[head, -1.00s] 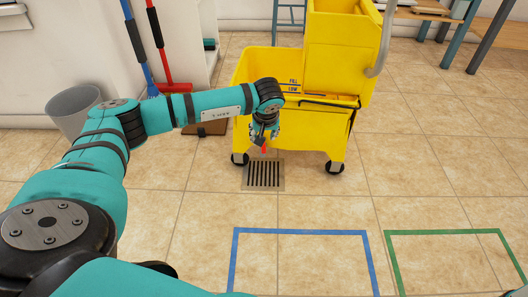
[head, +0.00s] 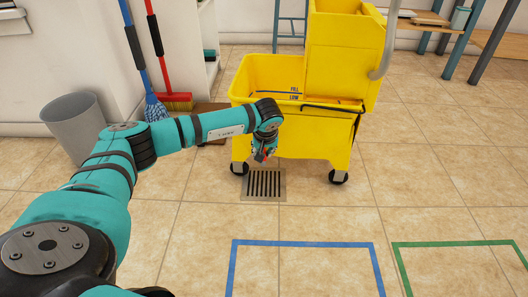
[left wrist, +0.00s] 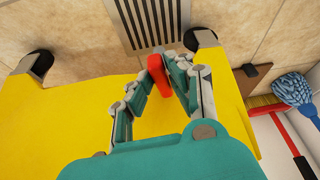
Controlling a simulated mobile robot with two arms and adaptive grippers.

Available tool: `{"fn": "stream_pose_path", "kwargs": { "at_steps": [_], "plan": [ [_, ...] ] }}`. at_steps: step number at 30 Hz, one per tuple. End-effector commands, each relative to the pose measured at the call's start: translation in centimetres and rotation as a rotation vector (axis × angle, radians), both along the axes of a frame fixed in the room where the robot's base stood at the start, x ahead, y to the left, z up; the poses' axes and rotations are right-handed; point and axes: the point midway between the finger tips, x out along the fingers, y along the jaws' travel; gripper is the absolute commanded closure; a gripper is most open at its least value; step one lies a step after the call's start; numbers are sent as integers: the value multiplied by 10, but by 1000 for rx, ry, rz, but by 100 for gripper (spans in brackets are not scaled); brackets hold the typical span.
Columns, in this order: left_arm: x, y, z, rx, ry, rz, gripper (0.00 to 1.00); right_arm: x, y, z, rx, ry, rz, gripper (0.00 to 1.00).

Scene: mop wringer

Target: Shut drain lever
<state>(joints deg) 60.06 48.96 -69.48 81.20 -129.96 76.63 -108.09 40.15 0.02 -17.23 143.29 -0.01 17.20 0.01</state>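The red drain lever (head: 264,155) is low on the near-left side of the yellow mop bucket (head: 310,148). In the left wrist view the lever (left wrist: 158,75) lies between the fingertips of my left gripper (left wrist: 161,77), close against both. In the head view my left gripper (head: 265,149) hangs pointing down at the bucket's side and partly hides the lever. The fingers look closed around the lever, with a gap only behind it. My right gripper is not in view.
A floor drain grate (head: 264,184) lies just in front of the bucket. A grey bin (head: 82,127), a blue mop (head: 154,107) and a red broom (head: 176,101) stand at the left. Blue (head: 305,243) and green (head: 455,244) taped outlines mark clear floor in front.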

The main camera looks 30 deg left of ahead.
Motion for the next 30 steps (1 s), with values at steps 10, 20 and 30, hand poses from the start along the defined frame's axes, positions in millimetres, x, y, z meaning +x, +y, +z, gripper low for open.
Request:
{"fn": "stream_pose_path", "kwargs": {
  "at_steps": [10, 20, 30],
  "plan": [
    [0, 0, 0, 0, 0, 2, 100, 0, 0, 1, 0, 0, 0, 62],
    [3, -4, 4, 0, 0, 99, 100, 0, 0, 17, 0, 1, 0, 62],
    [11, -10, 5, 1, 1, 384, 100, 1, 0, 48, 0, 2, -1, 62]
  ]
}}
